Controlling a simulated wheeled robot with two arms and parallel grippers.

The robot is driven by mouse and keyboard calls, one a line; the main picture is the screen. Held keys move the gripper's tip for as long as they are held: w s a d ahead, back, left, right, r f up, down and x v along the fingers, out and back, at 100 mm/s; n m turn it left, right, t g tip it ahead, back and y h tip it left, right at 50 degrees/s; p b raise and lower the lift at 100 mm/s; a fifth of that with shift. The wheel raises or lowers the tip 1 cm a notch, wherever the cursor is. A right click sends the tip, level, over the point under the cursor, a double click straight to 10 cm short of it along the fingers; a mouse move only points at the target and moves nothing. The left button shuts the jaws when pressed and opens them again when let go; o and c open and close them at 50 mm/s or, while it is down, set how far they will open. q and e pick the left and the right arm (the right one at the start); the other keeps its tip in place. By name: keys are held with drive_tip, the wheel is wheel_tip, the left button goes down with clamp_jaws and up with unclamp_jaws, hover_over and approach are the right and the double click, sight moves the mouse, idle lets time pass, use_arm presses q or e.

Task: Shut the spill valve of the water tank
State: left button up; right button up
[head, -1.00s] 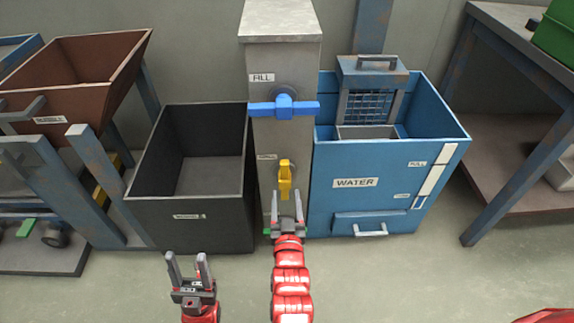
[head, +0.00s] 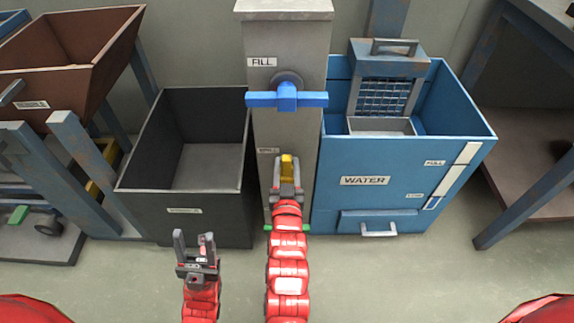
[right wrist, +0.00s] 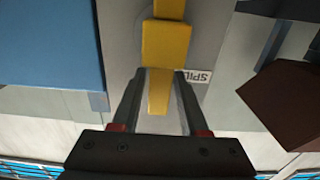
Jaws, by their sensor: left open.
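The water tank is the blue bin (head: 340,200) labelled WATER, right of a grey column. The spill valve is the yellow handle (head: 287,168) low on the column, beside the SPILL label; it stands upright. In the right wrist view the yellow handle (right wrist: 160,88) lies between the two fingers. My right gripper (head: 286,178) is at the handle, one finger on each side, with a visible gap; contact is unclear. Its fingers (right wrist: 160,80) look open. My left gripper (head: 194,245) is open and empty, low in front of the dark bin.
A blue FILL handle (head: 287,96) crosses the grey column (head: 287,40) above the spill valve. A dark open bin (head: 150,212) stands left of the column. A brown hopper (head: 70,90) is far left, a bench (head: 540,150) far right. The floor in front is clear.

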clamp_jaws()
idle(1.1)
